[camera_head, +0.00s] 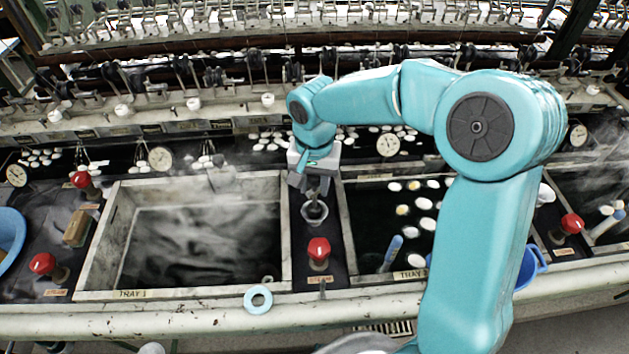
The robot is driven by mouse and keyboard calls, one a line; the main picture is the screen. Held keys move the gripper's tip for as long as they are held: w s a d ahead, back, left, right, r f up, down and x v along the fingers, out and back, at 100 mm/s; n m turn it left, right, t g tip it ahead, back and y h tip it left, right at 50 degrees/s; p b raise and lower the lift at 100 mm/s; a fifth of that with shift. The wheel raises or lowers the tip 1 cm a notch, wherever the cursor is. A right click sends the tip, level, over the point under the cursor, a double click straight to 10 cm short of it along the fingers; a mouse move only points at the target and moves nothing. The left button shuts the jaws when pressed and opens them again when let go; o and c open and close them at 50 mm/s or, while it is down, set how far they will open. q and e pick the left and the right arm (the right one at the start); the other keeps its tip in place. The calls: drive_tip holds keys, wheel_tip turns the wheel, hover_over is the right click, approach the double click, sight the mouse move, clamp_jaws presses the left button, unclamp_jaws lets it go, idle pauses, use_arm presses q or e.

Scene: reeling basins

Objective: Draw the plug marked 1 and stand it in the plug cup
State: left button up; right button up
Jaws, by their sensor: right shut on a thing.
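My right gripper (316,188) points down over the dark divider between two basins. It is shut on a dark plug (315,207), of which only a small part shows below the fingers. The plug's lower end is at the mouth of a small pale plug cup (315,219); I cannot tell whether it touches the cup's bottom. The plug's mark cannot be read. The basin labelled TRAY 1 (99,240) is left of the cup, with steam over its dark inside. My left gripper is not in view.
A red-knobbed valve (319,249) stands just in front of the cup. The right basin holds white cocoons (421,226) and a blue-handled tool (392,250). A pale blue ring (258,299) lies on the front rail. Gauges and reeling machinery (160,158) line the back.

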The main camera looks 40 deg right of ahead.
drive_tip(key=shift+f+b, duration=0.6)
drive_tip(key=shift+f, duration=0.1)
idle(0.5)
drive_tip(key=o, duration=1)
wheel_tip(320, 180, up, 16)
drive_tip(key=shift+r+p, duration=0.2)
drive_tip(key=shift+p, duration=0.2)
